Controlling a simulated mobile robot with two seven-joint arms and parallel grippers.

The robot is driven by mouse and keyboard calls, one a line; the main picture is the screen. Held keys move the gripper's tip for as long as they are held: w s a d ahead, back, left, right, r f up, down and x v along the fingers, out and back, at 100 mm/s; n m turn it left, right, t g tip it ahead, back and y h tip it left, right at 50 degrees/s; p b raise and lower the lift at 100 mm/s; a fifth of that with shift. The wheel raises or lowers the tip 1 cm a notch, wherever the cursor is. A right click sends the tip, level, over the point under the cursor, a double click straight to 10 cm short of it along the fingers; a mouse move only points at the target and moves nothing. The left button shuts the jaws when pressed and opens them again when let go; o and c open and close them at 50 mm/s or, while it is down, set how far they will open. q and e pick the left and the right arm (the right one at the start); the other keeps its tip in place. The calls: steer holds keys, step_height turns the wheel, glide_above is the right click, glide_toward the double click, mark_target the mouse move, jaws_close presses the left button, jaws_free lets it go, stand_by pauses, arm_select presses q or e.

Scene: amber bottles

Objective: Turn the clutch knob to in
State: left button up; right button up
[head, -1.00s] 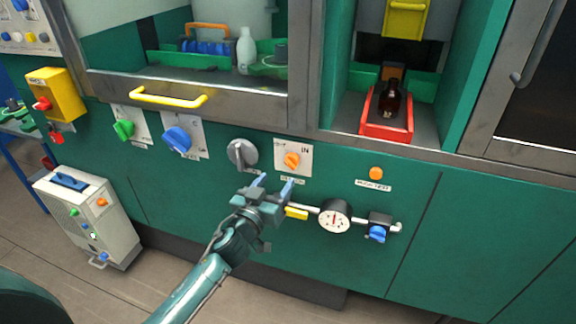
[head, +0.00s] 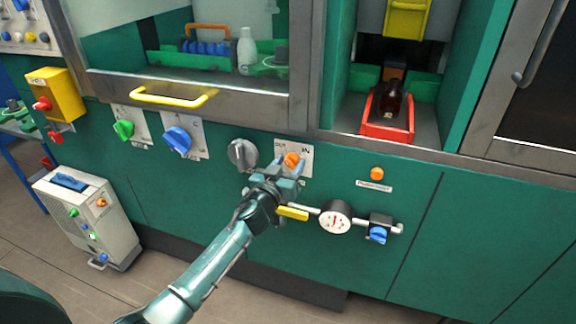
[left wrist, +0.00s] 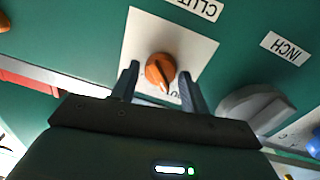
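The clutch knob (head: 291,160) is orange and sits on a white plate (head: 307,152) on the green machine front, with "IN" printed at the plate's upper right. In the left wrist view the knob (left wrist: 161,70) has a pale pointer mark, and its label reads "CLUT…", partly cut off. My left gripper (head: 287,170) is open at the plate. In the left wrist view its two fingers (left wrist: 161,82) stand on either side of the knob, with gaps visible between them and it. My right gripper is not in view.
A grey knob (head: 242,153) labelled "INCH" in the wrist view is just left of the clutch plate. A gauge (head: 335,217), a yellow lever (head: 292,213) and a blue valve (head: 378,234) are below right. An orange button (head: 376,173) is to the right.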

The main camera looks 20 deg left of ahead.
arm_select(q)
steer(key=c, duration=0.7)
